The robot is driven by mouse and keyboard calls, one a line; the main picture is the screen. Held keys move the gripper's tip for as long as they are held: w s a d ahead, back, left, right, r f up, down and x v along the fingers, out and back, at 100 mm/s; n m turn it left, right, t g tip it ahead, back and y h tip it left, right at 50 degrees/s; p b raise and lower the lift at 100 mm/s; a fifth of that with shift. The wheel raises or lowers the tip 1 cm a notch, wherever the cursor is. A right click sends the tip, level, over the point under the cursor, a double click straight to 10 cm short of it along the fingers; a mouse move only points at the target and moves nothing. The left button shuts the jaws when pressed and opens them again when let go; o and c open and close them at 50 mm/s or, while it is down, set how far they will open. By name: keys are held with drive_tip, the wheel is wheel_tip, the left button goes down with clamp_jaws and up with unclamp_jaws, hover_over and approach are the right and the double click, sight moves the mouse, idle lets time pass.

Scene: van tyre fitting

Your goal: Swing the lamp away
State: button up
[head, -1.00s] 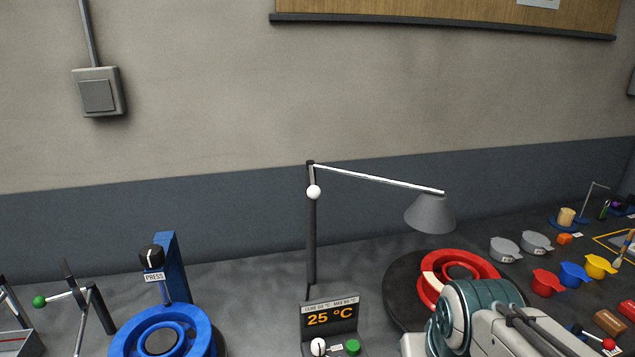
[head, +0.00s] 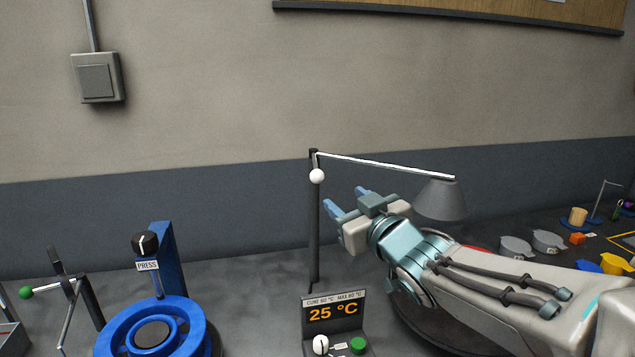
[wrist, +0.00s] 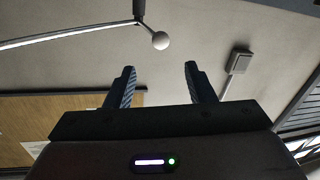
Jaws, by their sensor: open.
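The lamp has a grey cone shade (head: 440,200) on a thin white arm (head: 385,165) that reaches right from a dark upright post (head: 314,230). A white ball knob (head: 317,176) sits near the top of the post. My gripper (head: 347,200) is raised in front of the lamp, below the lamp arm and between the post and the shade. It is open and empty, its fingers pointing up and left. In the wrist view the white ball (wrist: 161,40) shows beyond the two spread fingers (wrist: 160,82), apart from them.
A display box (head: 335,313) reading 25 °C stands below the post. A blue press (head: 150,330) stands at the left, with a green-knobbed lever (head: 26,292) beside it. Grey cups (head: 549,241) and yellow cups (head: 614,263) lie at the right. My arm hides most of the red ring (head: 475,248).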

sight(320, 179)
drive_tip(key=p+x, duration=0.2)
drive_tip(key=x, duration=1.1)
drive_tip(key=shift+w+a, duration=0.25)
drive_tip(key=shift+w, duration=0.05)
